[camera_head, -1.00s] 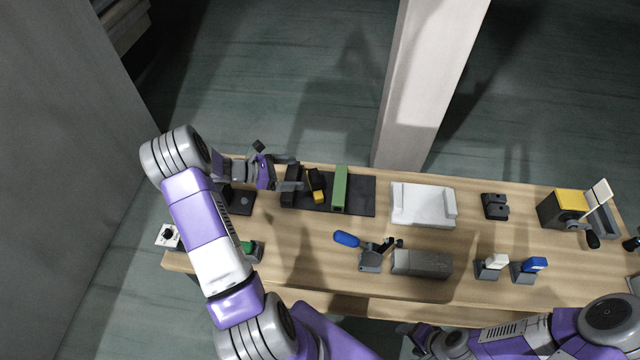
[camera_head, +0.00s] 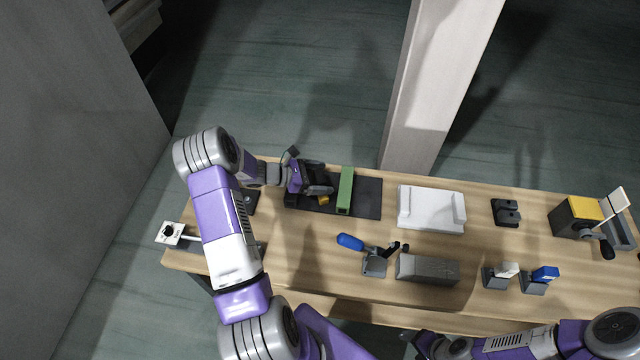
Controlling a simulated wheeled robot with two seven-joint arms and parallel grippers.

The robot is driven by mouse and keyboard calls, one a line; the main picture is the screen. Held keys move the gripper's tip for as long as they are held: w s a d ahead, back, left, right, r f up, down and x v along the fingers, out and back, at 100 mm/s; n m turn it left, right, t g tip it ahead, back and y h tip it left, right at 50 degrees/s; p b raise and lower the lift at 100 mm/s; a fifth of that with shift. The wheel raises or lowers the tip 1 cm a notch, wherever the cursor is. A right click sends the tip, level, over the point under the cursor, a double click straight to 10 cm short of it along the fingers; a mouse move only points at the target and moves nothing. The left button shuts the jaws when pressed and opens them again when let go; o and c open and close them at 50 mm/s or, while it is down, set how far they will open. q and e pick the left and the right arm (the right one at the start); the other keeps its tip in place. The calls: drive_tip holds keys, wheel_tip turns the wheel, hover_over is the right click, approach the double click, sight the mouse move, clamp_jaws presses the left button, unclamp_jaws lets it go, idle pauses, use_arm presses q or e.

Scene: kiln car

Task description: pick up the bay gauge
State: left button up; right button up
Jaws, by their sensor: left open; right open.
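No label marks the bay gauge, so I cannot tell for sure which piece it is. On the dark mat (camera_head: 369,200) at the back left of the bench lie a green bar (camera_head: 345,189) and a small black and yellow piece (camera_head: 323,200). My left gripper (camera_head: 322,187) is open above the mat, just left of the green bar. It covers most of the black and yellow piece, and I cannot tell whether it touches it. My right gripper (camera_head: 420,343) is open at the bottom edge, in front of the bench, partly cut off.
A white tray (camera_head: 431,209), a small black block (camera_head: 506,212) and a yellow-topped crank box (camera_head: 577,215) stand to the right. A blue-handled clamp (camera_head: 372,258), a grey block (camera_head: 428,269) and two small holders (camera_head: 497,276) are nearer. A pale post (camera_head: 430,100) rises behind the bench.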

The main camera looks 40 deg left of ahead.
use_arm(q)
drive_tip(key=shift+c, duration=0.4)
drive_tip(key=c, duration=1.2)
